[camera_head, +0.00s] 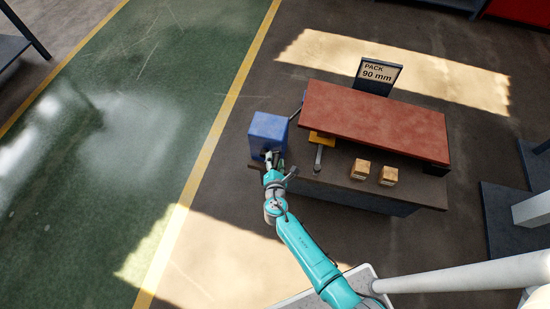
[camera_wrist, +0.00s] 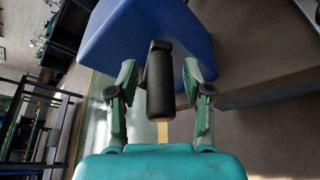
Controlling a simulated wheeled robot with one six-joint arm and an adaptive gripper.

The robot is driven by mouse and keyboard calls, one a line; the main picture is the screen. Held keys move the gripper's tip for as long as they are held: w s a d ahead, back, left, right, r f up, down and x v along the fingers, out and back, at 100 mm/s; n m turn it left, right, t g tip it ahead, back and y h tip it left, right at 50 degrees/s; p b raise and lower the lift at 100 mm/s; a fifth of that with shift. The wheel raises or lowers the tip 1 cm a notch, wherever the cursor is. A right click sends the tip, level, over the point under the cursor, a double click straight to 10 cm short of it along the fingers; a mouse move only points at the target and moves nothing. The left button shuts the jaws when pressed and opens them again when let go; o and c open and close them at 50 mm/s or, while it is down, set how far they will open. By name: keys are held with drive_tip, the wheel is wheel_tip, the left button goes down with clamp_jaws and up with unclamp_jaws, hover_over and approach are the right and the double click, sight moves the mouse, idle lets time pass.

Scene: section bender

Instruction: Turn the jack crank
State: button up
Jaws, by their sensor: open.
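A blue box (camera_head: 268,130) stands at the left end of the dark bench; it fills the top of the wrist view (camera_wrist: 120,35). A black cylindrical crank handle (camera_wrist: 160,85) stands out from the box toward my wrist camera. My gripper (camera_head: 275,160) is at the near face of the box. In the wrist view its two fingers (camera_wrist: 159,72) are open, one on each side of the handle, with gaps visible. The crank arm behind the handle is mostly hidden. In the head view my gripper hides the handle.
A red slab (camera_head: 375,115) lies above the bench (camera_head: 340,188). A yellow piece (camera_head: 320,138) with a grey bar and two wooden blocks (camera_head: 360,168) are right of my gripper. A "PACK 90 mm" sign (camera_head: 378,75) stands behind. Floor to the left is clear.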

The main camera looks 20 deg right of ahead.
drive_tip(key=shift+x, duration=0.75)
clamp_jaws()
drive_tip(key=shift+s+f, duration=0.1)
